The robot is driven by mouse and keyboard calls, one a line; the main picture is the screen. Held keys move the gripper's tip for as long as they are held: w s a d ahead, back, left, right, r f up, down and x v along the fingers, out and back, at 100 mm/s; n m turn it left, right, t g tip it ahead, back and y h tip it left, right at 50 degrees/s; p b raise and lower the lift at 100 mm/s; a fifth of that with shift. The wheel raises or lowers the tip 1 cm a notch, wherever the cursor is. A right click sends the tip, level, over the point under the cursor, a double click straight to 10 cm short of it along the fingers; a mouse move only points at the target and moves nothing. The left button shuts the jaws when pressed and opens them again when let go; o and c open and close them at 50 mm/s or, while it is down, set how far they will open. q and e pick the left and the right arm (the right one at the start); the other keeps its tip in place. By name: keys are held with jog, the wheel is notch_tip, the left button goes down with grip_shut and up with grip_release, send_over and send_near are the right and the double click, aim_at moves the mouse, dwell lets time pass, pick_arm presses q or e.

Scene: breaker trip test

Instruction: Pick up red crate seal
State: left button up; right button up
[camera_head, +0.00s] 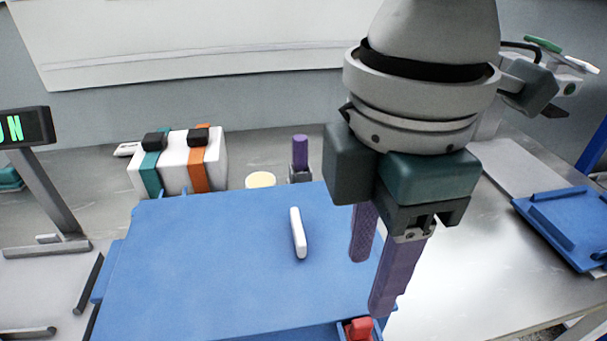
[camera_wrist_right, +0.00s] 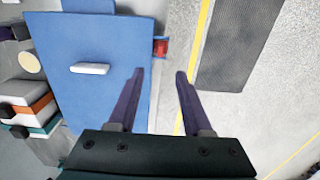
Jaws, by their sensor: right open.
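The red crate seal (camera_head: 359,329) is a small red piece at the front right edge of the blue board, cut off by the bottom of the head view. My right gripper (camera_head: 370,285) is open with purple fingers pointing down, above the board's right edge. In the right wrist view the open fingers (camera_wrist_right: 159,74) have nothing between them, and the seal lies beyond their tips, apart from them. My left gripper is not in view.
A white bar (camera_head: 298,233) lies on the blue board (camera_head: 200,270). Behind stand a white box with teal and orange straps (camera_head: 178,170), a cream disc (camera_head: 260,180) and a purple post (camera_head: 300,153). A display (camera_head: 25,128) stands left; a blue tray (camera_head: 570,225) lies right.

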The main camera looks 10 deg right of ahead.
aim_at(363, 322)
jog(key=f, duration=0.3)
jog(key=shift+s+d+f, duration=0.1)
jog(key=shift+s+f, duration=0.2)
jog(key=shift+f, duration=0.1)
jog(key=f, duration=0.5)
jog(key=shift+w+d+f, duration=0.25)
jog(key=shift+f, duration=0.05)
grip_shut()
